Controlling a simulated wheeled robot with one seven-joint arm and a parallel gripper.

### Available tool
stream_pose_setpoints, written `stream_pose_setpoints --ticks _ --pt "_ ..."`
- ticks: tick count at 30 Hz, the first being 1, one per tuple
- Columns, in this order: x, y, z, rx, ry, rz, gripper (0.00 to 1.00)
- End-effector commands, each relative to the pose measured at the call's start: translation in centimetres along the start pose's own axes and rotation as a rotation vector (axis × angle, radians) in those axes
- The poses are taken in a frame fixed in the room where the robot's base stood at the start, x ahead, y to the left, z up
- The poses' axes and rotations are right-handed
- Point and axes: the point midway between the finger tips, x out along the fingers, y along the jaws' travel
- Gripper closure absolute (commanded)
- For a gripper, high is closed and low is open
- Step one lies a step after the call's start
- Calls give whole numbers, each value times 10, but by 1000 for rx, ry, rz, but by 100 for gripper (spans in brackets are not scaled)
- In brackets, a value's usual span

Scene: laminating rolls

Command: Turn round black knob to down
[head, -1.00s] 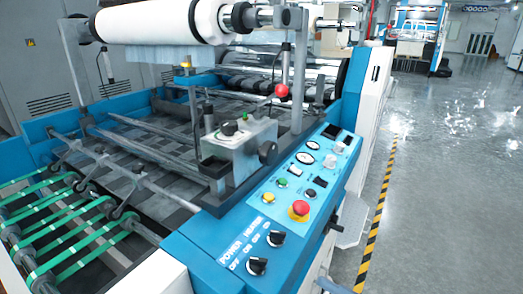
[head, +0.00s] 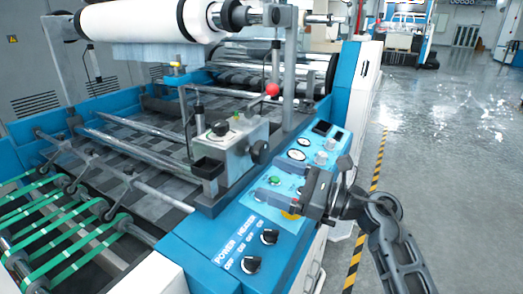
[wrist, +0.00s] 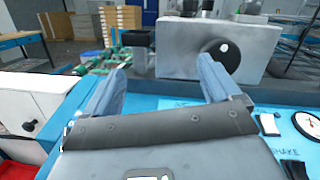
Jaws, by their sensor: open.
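A round black knob (head: 260,152) sticks out from the right side of the grey metal box (head: 232,150) on the machine. In the wrist view the knob (wrist: 221,52) shows face-on on the box's face, a little beyond and near the right fingertip. My gripper (head: 266,188) is open and empty over the blue control panel, pointing left, lower in the picture than the knob and apart from it. In the wrist view the spread fingers of my gripper (wrist: 163,72) point toward the box. My gripper hides part of the panel, including most of the red-and-yellow button.
The blue panel (head: 215,238) carries two black rotary switches, power (head: 251,264) and heater (head: 270,236), plus gauges and buttons. A smaller black knob (head: 221,128) sits atop the box. A red ball-topped lever (head: 272,90) stands behind. Open floor lies right.

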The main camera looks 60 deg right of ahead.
Motion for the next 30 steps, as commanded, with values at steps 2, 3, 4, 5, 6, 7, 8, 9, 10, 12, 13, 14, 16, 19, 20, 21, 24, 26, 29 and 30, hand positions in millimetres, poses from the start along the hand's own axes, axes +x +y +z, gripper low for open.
stream_pose_setpoints --ticks 2,3,4,5,6,7,8,9,10,12,13,14,16,19,20,21,24,26,29,30 --pt "0 -32 -1 -152 55 -29 10" --pt "0 -43 -3 -213 82 -38 10" --pt "-1 -51 -4 -252 101 -44 10" --pt "-2 -58 -6 -285 118 -49 10" --pt "-3 -65 -7 -320 136 -54 10" --pt "-4 -69 -8 -341 147 -56 10" --pt "-4 -72 -8 -356 155 -57 10" --pt "-4 -75 -8 -370 163 -58 10" --pt "-3 -76 -9 -377 168 -59 10" --pt "1 -77 -10 -381 171 -58 10" --pt "4 -78 -10 -381 170 -58 10" --pt "8 -78 -10 -380 169 -58 10" --pt "18 -79 -11 -380 169 -58 10" --pt "34 -80 -13 -378 168 -57 10" --pt "39 -80 -14 -378 168 -57 10" --pt "45 -81 -15 -378 168 -58 10" --pt "57 -82 -17 -378 168 -58 10" --pt "63 -82 -19 -378 169 -59 10" --pt "69 -83 -20 -379 169 -59 10" --pt "71 -83 -20 -378 169 -59 10"
